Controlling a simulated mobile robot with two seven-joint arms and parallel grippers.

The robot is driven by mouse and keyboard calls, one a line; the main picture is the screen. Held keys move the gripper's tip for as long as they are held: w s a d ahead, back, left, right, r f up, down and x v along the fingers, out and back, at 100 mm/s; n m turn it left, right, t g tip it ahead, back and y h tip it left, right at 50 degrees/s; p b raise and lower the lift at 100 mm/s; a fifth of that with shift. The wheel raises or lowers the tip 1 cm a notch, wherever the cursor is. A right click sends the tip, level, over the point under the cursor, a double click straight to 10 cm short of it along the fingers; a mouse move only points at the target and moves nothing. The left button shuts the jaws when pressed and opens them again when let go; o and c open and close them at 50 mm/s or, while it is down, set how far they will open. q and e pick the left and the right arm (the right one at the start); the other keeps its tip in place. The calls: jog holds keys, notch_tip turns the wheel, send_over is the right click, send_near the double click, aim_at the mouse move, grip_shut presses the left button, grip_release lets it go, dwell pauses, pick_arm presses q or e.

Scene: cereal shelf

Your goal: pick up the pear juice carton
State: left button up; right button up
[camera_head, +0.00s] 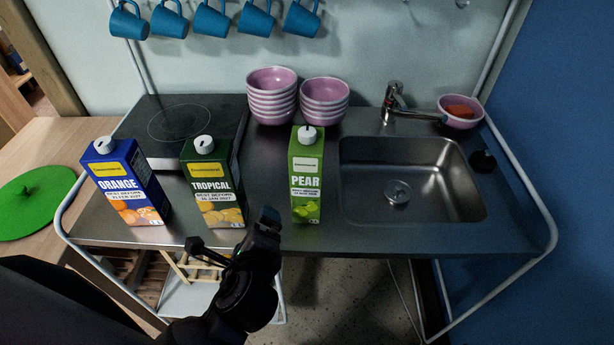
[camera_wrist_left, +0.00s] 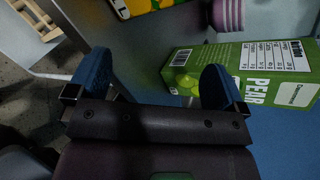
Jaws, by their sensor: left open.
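The pear juice carton (camera_head: 306,177) is bright green with a white cap and stands upright on the steel counter, left of the sink. In the left wrist view the pear carton (camera_wrist_left: 240,75) lies sideways in the picture at the right, beyond one fingertip. My left gripper (camera_head: 232,246) is in front of the counter's front edge, to the left of and nearer than the pear carton. In the left wrist view my left gripper (camera_wrist_left: 158,85) is open, with nothing between its fingers. My right gripper is not in view.
A tropical carton (camera_head: 212,182) and an orange carton (camera_head: 126,182) stand left of the pear carton. Pink bowl stacks (camera_head: 272,96) are behind, near a hob (camera_head: 180,122). The sink (camera_head: 410,180) is to the right. Blue mugs (camera_head: 211,19) hang above.

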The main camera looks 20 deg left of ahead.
aim_at(306, 188)
pick_arm(q)
jog(key=w+d+r+m+t, duration=0.2)
jog(key=d+r+m+t, duration=0.45)
jog(key=m, duration=0.55)
jog(key=shift+m+g+h, duration=0.4)
jog(key=shift+g, duration=0.25)
jog(key=w, duration=0.5)
jog(key=shift+w+d+r+p, duration=0.1)
jog(key=shift+w+d+p, duration=0.05)
jog(key=shift+w+p, duration=0.25)
jog(key=x, duration=0.4)
jog(key=shift+d+f, duration=0.3)
jog(key=shift+f, duration=0.05)
jog(key=shift+w+a, duration=0.15)
jog(key=shift+w, duration=0.4)
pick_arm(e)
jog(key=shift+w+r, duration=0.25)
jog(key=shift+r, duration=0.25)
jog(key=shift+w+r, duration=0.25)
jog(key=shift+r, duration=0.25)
pick_arm(q)
jog(key=shift+c, duration=0.5)
jog(key=c, duration=1.2)
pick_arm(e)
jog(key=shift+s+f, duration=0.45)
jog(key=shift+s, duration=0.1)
